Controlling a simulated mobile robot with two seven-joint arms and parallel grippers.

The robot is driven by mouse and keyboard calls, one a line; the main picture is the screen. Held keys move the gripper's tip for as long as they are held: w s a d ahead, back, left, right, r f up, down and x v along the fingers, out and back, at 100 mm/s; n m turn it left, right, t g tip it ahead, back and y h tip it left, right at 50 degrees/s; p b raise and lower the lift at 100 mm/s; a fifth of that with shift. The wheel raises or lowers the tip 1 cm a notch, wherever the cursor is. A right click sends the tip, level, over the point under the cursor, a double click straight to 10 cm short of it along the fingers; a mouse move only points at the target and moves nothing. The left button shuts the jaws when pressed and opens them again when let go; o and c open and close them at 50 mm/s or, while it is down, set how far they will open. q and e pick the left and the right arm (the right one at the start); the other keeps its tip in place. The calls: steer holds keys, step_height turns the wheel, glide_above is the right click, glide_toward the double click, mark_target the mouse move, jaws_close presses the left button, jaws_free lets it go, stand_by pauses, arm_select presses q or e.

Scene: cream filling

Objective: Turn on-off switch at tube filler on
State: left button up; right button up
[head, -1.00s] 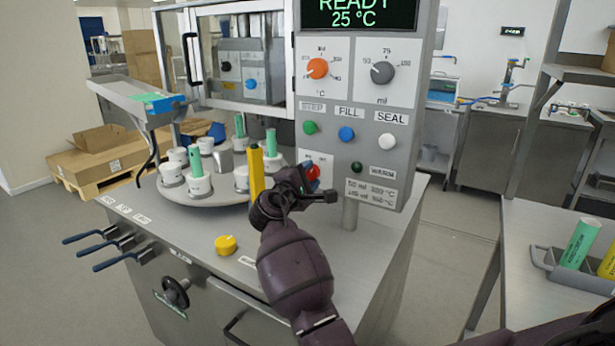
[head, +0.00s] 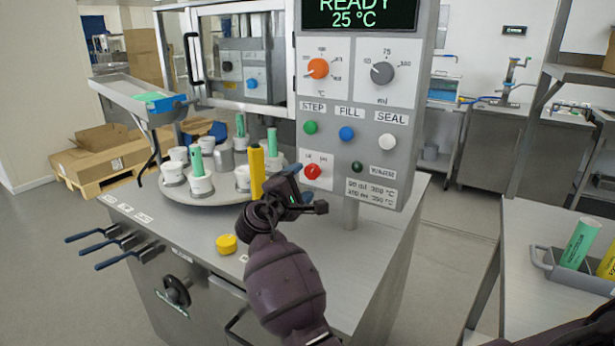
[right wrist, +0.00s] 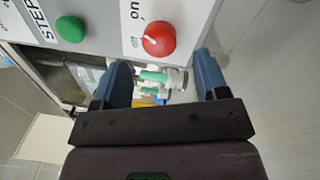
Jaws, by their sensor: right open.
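The red on-off switch (head: 312,171) sits on a white plate low on the grey control panel of the tube filler (head: 330,215). In the head view it shows clear of my gripper; its setting is too small to tell. The right wrist view shows it as a round red knob (right wrist: 158,39) beyond and above the fingertips. My right gripper (head: 301,188) is just below and in front of the switch. Its two blue fingers are apart with nothing between them (right wrist: 162,76). It appears not to touch the knob. My left gripper is not in view.
Green (head: 310,127), blue (head: 347,134) and white (head: 387,141) buttons are above the switch. A yellow tube (head: 257,172) stands on the turntable (head: 190,199) close left of my gripper. A yellow knob (head: 226,244) is on the machine top. The display (head: 358,14) reads READY 25 °C.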

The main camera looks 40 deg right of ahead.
steer(key=v, duration=0.6)
steer(key=shift+a, duration=0.2)
steer(key=shift+s, duration=0.1)
